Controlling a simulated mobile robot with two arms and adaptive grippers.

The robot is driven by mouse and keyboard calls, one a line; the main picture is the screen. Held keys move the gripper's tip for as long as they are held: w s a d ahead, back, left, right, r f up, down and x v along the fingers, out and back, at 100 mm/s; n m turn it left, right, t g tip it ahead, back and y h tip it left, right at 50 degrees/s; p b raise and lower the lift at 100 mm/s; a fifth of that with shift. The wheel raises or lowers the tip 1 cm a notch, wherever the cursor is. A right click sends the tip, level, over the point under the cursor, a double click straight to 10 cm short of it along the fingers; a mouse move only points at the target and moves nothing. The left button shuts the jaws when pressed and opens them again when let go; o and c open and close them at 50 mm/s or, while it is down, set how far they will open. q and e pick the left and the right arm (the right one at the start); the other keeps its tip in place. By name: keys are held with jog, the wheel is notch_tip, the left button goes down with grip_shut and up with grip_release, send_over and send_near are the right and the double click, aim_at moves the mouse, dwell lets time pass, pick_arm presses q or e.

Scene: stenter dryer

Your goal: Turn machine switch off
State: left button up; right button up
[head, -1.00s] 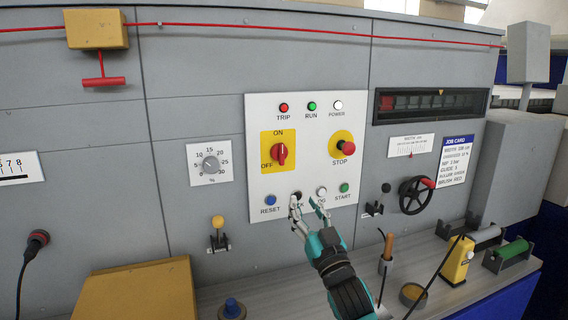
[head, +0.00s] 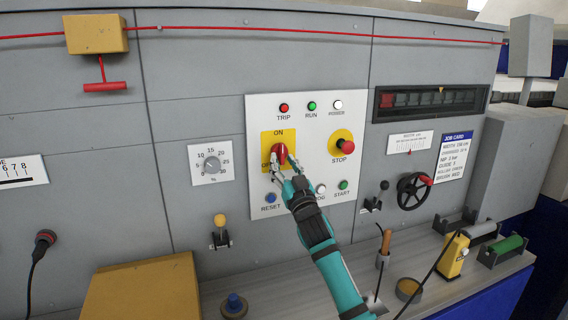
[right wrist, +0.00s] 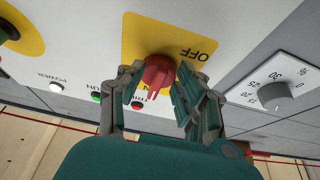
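The red rotary machine switch (head: 281,153) sits on a yellow plate (head: 279,136) marked ON at the top and OFF at the left, on the white control panel (head: 318,188). In the head view its handle points up towards ON. My right gripper (head: 280,166) is at the switch with its fingers apart. In the right wrist view the red switch (right wrist: 158,75) stands between the two open fingers (right wrist: 155,90); I cannot tell whether they touch it. The OFF label shows beside the right finger. My left gripper is not in view.
A red STOP button (head: 347,146) on yellow is right of the switch. RESET (head: 270,198) and START (head: 343,184) buttons lie below. A dial (head: 211,164) is to the left. A ledge below holds a yellow box (head: 141,290) and small tools.

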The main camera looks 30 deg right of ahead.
jog(key=shift+c, duration=0.3)
grip_shut()
